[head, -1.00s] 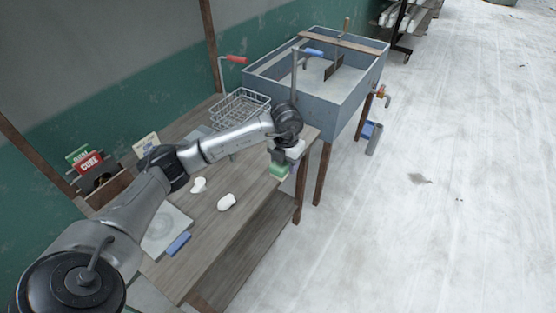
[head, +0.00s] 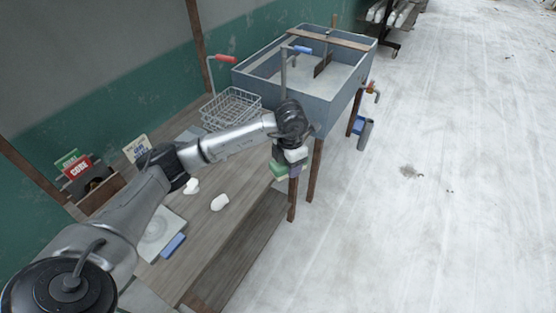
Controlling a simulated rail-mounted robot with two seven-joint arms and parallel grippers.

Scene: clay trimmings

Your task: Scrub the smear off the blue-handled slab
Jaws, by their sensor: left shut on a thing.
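The blue-handled slab is a pale square board (head: 165,222) lying on the wooden table, with its blue handle (head: 173,245) at the front right corner. A faint greyish patch shows on its face, and my left arm covers part of the slab. My left gripper (head: 287,163) is shut on a green and whitish block, which looks like a sponge (head: 279,169). It is at the table's right end, well away from the slab. My right gripper is not in view.
Two white lumps (head: 219,202) lie on the table (head: 215,235) right of the slab. A wire basket (head: 231,108) stands towards the back, beside a grey sink (head: 318,105) with red and blue tap levers. Small boxes and cards (head: 78,168) stand at left. Open floor lies right.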

